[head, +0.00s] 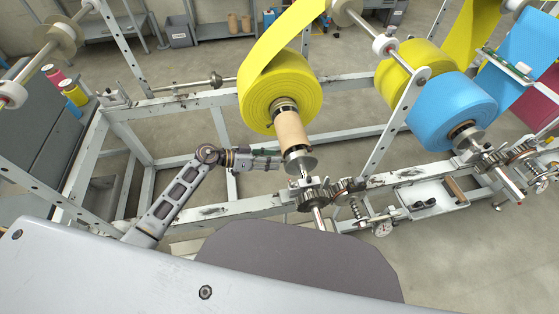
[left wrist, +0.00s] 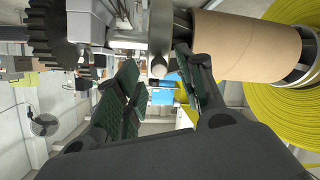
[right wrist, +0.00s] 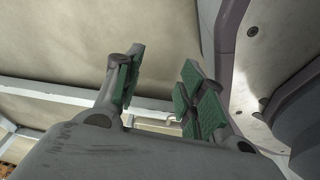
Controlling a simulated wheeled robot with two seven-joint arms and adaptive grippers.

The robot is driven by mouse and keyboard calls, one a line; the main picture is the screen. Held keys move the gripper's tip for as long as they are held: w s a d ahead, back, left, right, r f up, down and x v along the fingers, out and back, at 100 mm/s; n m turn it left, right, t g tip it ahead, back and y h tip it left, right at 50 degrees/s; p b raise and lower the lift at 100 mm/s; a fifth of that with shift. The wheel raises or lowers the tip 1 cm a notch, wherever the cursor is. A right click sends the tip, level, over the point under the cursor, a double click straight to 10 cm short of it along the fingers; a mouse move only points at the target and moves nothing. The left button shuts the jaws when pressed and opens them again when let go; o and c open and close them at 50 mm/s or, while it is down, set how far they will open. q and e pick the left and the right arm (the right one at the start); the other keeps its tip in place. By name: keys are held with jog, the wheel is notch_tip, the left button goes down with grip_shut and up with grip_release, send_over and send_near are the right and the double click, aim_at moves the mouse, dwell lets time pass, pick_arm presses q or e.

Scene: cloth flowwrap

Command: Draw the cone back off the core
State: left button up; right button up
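A bare cardboard core (head: 292,130) sticks out of the front of the yellow film roll (head: 280,92) on its shaft. The grey metal cone (head: 301,162) sits at the core's near end, against it. In the left wrist view the core (left wrist: 245,46) is at upper right and the grey cone end (left wrist: 160,30) is at top centre. My left gripper (head: 275,160) is just left of the cone. In the left wrist view its padded fingers (left wrist: 157,65) are apart, near a small round metal end. My right gripper (right wrist: 163,62) is open and empty, outside the head view.
Dark gears (head: 322,193) and a frame rail (head: 235,207) lie just in front of the cone. A blue roll (head: 450,105) and another yellow roll (head: 405,75) hang to the right. An upright post (head: 398,120) stands between. Free floor shows through the frame.

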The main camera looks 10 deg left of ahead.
aim_at(296, 161)
pick_arm(q)
jog(key=shift+b+x, duration=0.3)
jog(key=shift+x, duration=1.5)
grip_shut()
